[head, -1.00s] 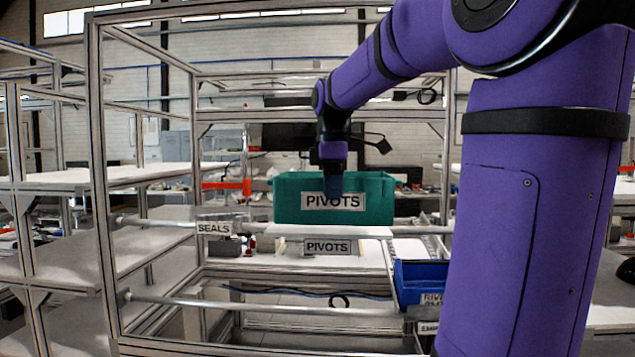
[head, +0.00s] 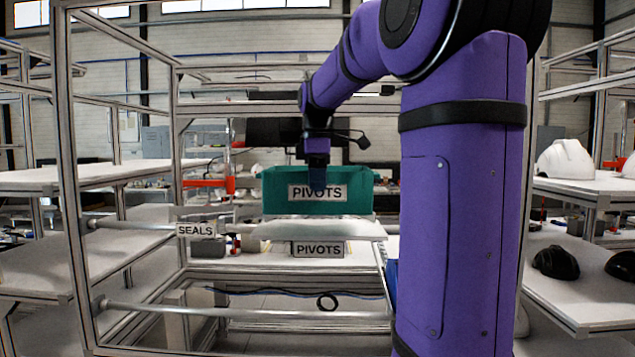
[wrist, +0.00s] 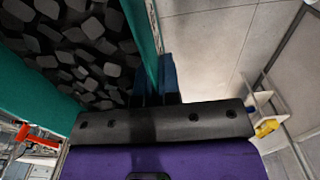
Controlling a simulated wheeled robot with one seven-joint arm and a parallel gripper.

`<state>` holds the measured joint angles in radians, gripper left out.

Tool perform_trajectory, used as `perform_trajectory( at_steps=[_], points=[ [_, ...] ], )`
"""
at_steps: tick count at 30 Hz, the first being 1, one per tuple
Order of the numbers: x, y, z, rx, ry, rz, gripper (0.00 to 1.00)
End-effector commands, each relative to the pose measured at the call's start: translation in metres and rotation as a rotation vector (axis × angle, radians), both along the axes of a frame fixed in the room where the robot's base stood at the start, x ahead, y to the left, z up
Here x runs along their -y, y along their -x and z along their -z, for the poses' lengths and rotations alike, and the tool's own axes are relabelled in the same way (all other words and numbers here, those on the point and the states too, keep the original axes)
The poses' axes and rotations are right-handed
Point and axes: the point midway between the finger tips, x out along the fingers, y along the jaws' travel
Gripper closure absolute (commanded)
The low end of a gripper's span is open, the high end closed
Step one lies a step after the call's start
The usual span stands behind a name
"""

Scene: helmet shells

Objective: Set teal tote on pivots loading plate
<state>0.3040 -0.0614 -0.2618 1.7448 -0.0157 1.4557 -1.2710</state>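The teal tote (head: 355,200) bears a PIVOTS label and appears level in the head view. In the wrist view, its wall (wrist: 145,40) is beside my fingers, and dark grey pieces fill its inside. My gripper (head: 317,180) is at the tote's near wall, with blue fingers (wrist: 165,75) pinching the rim. The pivots loading plate (head: 350,231) is a pale shelf with a PIVOTS sign (head: 318,249) under its front edge. The tote shows just above the plate's surface; I cannot tell whether they touch.
A SEALS sign (head: 195,230) hangs on the rail left of the plate. The rack's metal posts (head: 70,190) frame the opening. A blue bin (head: 391,285) is mostly hidden behind my arm. White helmet shells (head: 565,160) stand on a bench at right.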

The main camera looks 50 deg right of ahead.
Motion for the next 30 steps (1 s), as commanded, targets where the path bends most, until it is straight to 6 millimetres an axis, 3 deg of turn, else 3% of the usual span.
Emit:
perform_trajectory(
  at_steps=[20, 30],
  points=[
    [0.052, -0.044, 0.005, 0.002, 0.002, 0.003, 1.00],
    [0.051, -0.043, 0.038, 0.001, 0.001, 0.001, 1.00]
  ],
)
